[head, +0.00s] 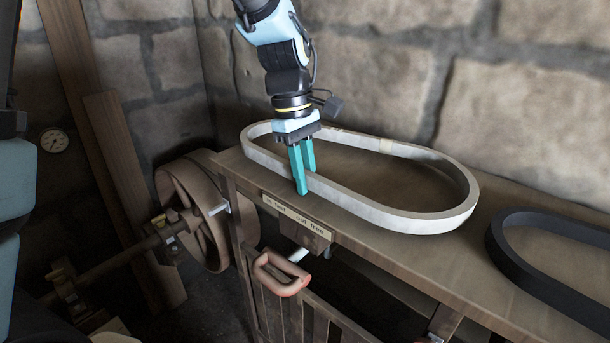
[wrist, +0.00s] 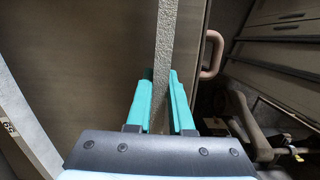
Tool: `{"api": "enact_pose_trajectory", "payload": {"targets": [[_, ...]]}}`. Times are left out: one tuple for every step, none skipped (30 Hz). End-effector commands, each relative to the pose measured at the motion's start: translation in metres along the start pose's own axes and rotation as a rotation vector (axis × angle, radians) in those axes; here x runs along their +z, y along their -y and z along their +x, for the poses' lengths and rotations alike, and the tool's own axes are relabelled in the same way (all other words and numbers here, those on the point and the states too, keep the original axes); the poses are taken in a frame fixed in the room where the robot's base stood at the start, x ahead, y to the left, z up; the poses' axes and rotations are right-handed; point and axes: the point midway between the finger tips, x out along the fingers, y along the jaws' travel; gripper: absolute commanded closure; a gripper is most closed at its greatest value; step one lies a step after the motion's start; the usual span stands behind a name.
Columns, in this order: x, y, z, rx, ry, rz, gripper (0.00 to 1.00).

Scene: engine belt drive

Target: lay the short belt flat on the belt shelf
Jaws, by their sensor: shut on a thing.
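A light grey, oval belt (head: 397,217) is level over the brown wooden shelf (head: 480,258), with its front run close to the shelf's front edge. I cannot tell whether its whole underside touches the wood. My gripper (head: 302,180) points down with its teal fingers on either side of the belt's front run, near the left end. In the wrist view the belt's band (wrist: 162,50) passes between the fingers (wrist: 161,100), and the far run shows at lower left. A black belt (head: 517,262) lies at the right, partly cut off. Which belt is shorter cannot be told.
A sign plate (head: 293,214) is on the shelf's front edge, above a reddish handle (head: 281,273). A large pulley wheel (head: 190,207) on a shaft stands left of the shelf. A stone wall (head: 500,90) rises behind. Bare shelf shows inside the grey belt.

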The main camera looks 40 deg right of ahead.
Motion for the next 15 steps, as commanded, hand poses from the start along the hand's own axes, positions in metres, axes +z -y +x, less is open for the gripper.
{"api": "enact_pose_trajectory", "payload": {"targets": [[-0.001,0.003,0.007,-0.01,0.002,-0.002,1.0],[-0.001,0.003,0.008,-0.011,0.002,-0.002,1.0],[-0.001,0.003,0.008,-0.011,0.003,-0.002,1.0],[-0.001,0.003,0.009,-0.012,0.003,-0.002,0.79],[-0.001,0.003,0.009,-0.013,0.003,-0.002,0.76],[-0.001,0.004,0.009,-0.013,0.003,-0.002,0.71],[-0.001,0.004,0.009,-0.014,0.003,-0.002,0.68],[-0.001,0.004,0.01,-0.015,0.003,-0.003,0.65],[-0.001,0.004,0.01,-0.015,0.003,-0.003,0.6],[-0.001,0.004,0.01,-0.015,0.003,-0.002,0.57],[-0.001,0.004,0.009,-0.014,0.003,-0.002,0.53],[-0.001,0.004,0.007,-0.014,0.003,-0.002,0.49],[-0.001,0.004,0.004,-0.014,0.003,-0.002,0.45],[-0.001,0.004,0.001,-0.013,0.003,-0.002,0.45],[-0.002,0.003,-0.004,-0.01,0.002,-0.002,0.45]]}}
